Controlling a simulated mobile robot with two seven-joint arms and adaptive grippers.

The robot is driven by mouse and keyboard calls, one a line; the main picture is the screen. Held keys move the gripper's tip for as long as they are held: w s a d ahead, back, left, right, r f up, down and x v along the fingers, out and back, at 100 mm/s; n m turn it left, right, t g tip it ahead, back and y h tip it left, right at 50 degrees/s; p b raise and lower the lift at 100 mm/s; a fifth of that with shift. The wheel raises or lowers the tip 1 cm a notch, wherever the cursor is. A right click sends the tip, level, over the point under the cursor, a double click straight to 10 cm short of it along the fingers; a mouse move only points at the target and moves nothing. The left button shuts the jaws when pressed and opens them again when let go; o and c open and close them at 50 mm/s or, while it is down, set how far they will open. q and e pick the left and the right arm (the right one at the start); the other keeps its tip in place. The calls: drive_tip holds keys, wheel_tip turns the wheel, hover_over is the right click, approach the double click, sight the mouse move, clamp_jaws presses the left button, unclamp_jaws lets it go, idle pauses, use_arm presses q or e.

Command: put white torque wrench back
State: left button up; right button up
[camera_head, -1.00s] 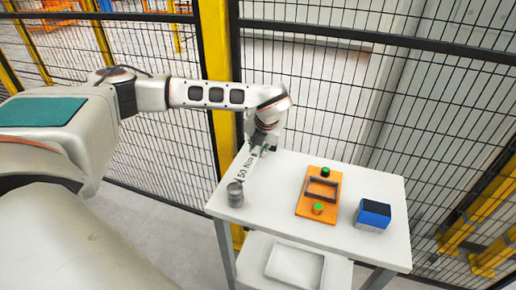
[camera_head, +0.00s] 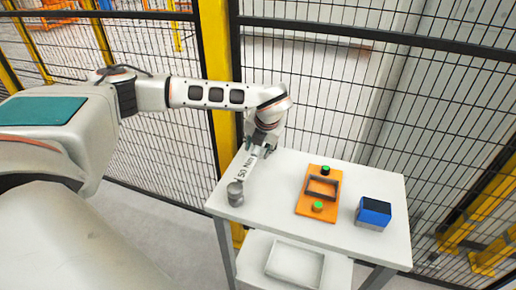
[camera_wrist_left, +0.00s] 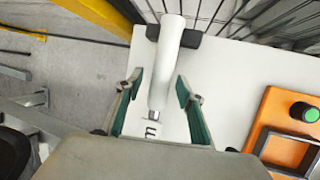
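The white torque wrench (camera_head: 245,170) lies along the left side of the white table (camera_head: 280,225), with dark lettering on its shaft and a grey round head (camera_head: 235,194) toward the near left corner. In the left wrist view its thick white handle (camera_wrist_left: 168,62) runs between two black blocks at the table's far edge. My left gripper (camera_head: 258,151) is over the handle. In the left wrist view its green-lined fingers (camera_wrist_left: 160,80) stand apart on either side of the handle, with a gap visible at the left finger. My right gripper is not in view.
A white tray (camera_head: 295,265) sits on a lower shelf. Mesh fence (camera_head: 320,100) and a yellow post (camera_head: 216,50) stand close behind the table.

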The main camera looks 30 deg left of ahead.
use_arm(q)
drive_tip(key=v, duration=1.2)
